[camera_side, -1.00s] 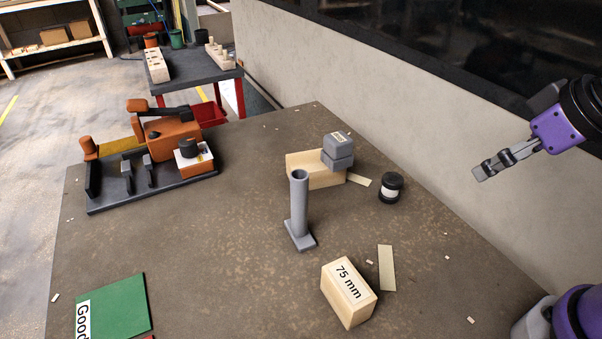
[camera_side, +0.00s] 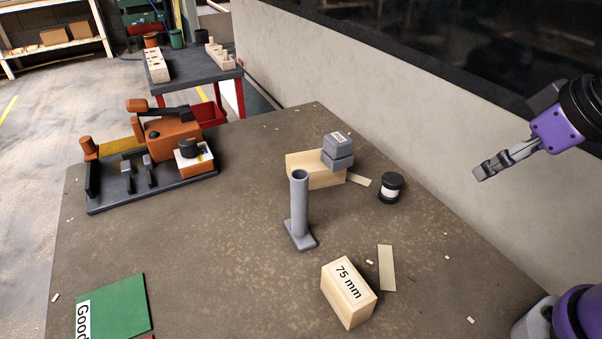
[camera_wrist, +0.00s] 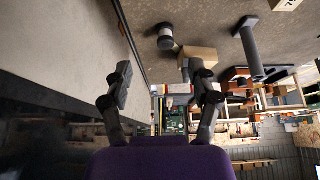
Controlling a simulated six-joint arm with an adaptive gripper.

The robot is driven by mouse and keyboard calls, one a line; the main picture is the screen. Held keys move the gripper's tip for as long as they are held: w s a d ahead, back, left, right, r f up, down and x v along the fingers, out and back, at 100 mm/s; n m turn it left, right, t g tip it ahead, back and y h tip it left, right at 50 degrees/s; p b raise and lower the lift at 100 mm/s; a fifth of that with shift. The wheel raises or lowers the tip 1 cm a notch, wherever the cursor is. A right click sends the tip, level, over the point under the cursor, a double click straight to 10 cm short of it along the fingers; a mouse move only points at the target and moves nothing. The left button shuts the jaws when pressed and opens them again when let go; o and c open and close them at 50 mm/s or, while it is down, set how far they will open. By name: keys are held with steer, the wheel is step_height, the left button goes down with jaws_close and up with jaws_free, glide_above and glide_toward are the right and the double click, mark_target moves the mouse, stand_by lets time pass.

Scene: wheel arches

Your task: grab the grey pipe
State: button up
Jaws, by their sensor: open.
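The grey pipe (camera_side: 299,205) stands upright on a square foot near the middle of the table in the side view. Its top end is open. In the wrist view the pipe (camera_wrist: 250,52) shows at the upper right, upside down. My gripper (camera_side: 481,175) is at the right of the side view, above the table's right side and well apart from the pipe. In the wrist view its two fingers (camera_wrist: 162,92) are spread with nothing between them.
A wooden block with a grey part (camera_side: 338,155) stands behind the pipe. A black and white roll (camera_side: 391,187) is right of it. A "75 mm" block (camera_side: 348,292) is in front. An orange fixture (camera_side: 172,139) stands at left. A wall (camera_side: 330,75) runs behind.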

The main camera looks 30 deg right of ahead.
steer(key=n+g+y, duration=0.2)
steer(key=n+y, duration=0.1)
steer(key=n, duration=0.5)
glide_toward(299, 192)
steer(key=d, duration=0.2)
steer(key=x, duration=1.2)
steer(key=shift+w+a+r, duration=0.2)
steer(key=shift+w+a, duration=0.1)
steer(key=shift+a, duration=0.1)
jaws_close()
